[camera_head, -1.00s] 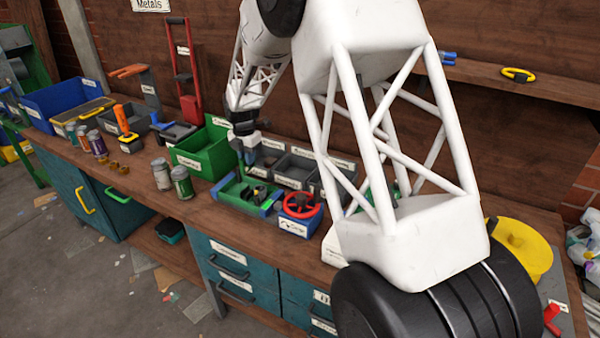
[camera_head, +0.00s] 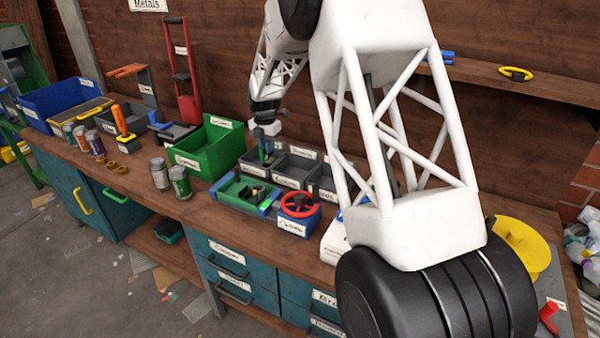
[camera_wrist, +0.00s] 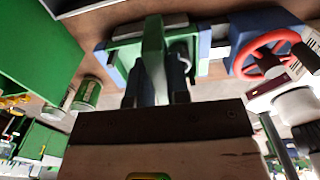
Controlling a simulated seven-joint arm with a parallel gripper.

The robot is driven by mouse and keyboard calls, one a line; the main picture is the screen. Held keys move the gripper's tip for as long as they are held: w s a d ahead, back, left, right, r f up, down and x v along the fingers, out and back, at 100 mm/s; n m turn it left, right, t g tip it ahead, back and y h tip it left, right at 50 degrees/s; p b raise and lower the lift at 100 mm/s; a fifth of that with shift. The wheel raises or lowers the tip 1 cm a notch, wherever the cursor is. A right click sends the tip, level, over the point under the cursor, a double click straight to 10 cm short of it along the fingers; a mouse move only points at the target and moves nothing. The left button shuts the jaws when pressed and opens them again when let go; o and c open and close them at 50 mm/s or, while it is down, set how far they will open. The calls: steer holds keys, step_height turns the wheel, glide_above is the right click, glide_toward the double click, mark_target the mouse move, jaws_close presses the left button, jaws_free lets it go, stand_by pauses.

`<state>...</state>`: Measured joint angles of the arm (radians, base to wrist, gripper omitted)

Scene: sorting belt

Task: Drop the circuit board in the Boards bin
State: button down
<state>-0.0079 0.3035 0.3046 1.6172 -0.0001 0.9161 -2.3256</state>
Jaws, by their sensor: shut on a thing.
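My gripper (camera_head: 266,152) is shut on the circuit board, a thin green piece (camera_wrist: 153,48) seen nearly edge-on between the fingers in the wrist view. In the head view the gripper points down at the leftmost of the small grey bins (camera_head: 257,170), behind the green sorter. The fingertips and board are small there, and I cannot tell whether they are above the bin or partly inside it. More grey bins stand to its right, including a middle one (camera_head: 291,171). Their labels are too small to read, so I cannot tell which is Boards.
The green sorter (camera_head: 235,188) with blue ends lies in front of the grey bins. A red handwheel (camera_head: 299,204) on a blue box stands to its right. A larger green bin (camera_head: 205,147) stands close on the left, and cans (camera_head: 180,183) stand before it.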

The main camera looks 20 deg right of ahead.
steer(key=w+d+r, duration=0.1)
steer(key=w+d, duration=0.2)
steer(key=d, duration=1)
steer(key=shift+w, duration=0.25)
steer(key=shift+f, duration=0.1)
steer(key=shift+f, duration=2.9)
steer(key=c, duration=1)
jaws_free()
